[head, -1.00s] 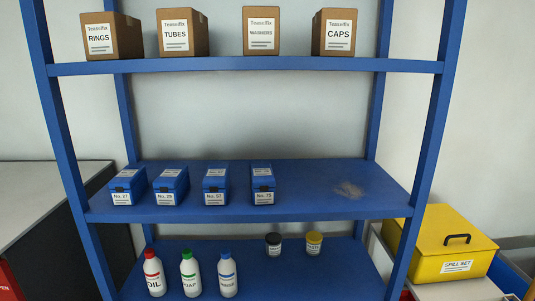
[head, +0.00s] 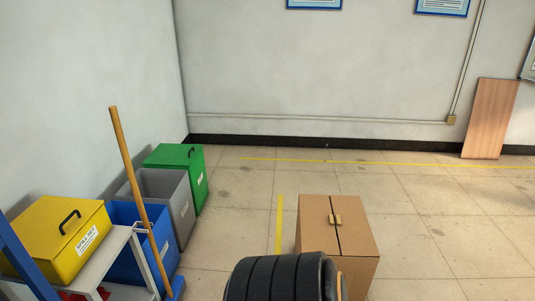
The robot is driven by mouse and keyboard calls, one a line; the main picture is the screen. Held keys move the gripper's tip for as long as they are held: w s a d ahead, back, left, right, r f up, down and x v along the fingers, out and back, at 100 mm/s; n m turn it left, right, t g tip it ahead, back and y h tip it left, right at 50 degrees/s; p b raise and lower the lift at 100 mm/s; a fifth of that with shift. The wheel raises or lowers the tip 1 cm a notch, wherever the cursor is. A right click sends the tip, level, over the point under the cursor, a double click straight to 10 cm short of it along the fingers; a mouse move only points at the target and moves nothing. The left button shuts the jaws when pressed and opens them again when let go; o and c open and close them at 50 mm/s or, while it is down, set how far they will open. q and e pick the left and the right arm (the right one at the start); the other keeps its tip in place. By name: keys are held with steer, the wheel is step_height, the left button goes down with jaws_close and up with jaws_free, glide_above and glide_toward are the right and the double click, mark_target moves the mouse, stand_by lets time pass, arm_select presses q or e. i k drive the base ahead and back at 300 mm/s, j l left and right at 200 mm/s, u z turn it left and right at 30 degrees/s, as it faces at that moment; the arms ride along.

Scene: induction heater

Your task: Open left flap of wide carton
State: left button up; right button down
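A brown carton (head: 312,222) stands on the floor at the lower middle of the head view. Its top shows two closed flaps that meet at a dark seam, with a small tan tab on each side of the seam. I cannot tell for certain that this is the wide carton. A black ribbed object hides its lower left front. Neither of my grippers is in view.
The black ribbed, rounded object (head: 280,278) is close at the bottom edge. At left are a yellow spill set box (head: 62,240), a grey cart, a wooden-handled tool (head: 135,180), and blue, grey (head: 160,190) and green (head: 178,170) bins. Floor right of the carton is clear.

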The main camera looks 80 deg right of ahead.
mark_target(319, 232)
steer(key=z, duration=3)
steer(key=i+l+u, duration=0.25)
steer(key=i+l, duration=0.2)
steer(key=i+l+u, duration=0.25)
steer(key=i+l, duration=0.3)
